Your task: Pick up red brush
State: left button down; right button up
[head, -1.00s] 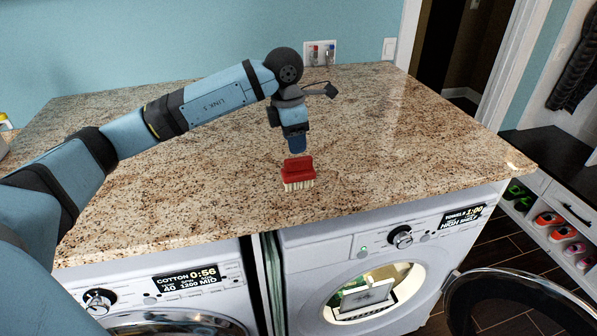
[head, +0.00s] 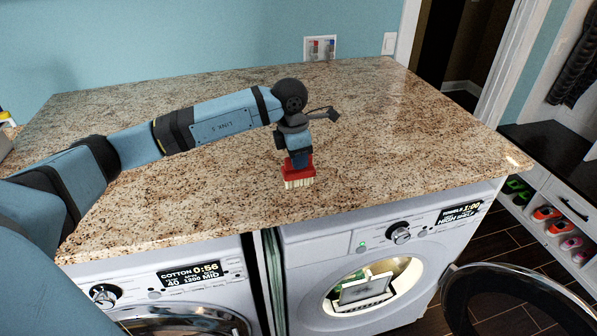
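The red brush (head: 299,173) with pale bristles rests on the speckled granite countertop (head: 400,130), bristles down, near the front edge above the gap between the two machines. My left gripper (head: 298,160) comes down from above, and its fingertips overlap the upper part of the brush. The fingers hide part of the red back, and I cannot see whether they are closed on it. My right gripper is not in the picture.
Two white front-loading machines stand under the counter. The right one has its round door (head: 520,300) swung open to the right. A shoe shelf (head: 550,215) stands at the far right. The countertop around the brush is clear.

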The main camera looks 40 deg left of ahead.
pick_arm(q)
jog(key=shift+r, duration=0.1)
notch_tip(320, 180, up, 20)
jog(key=b, duration=0.3)
jog(key=shift+b, duration=0.4)
jog(key=c, duration=1.7)
grip_release()
grip_shut()
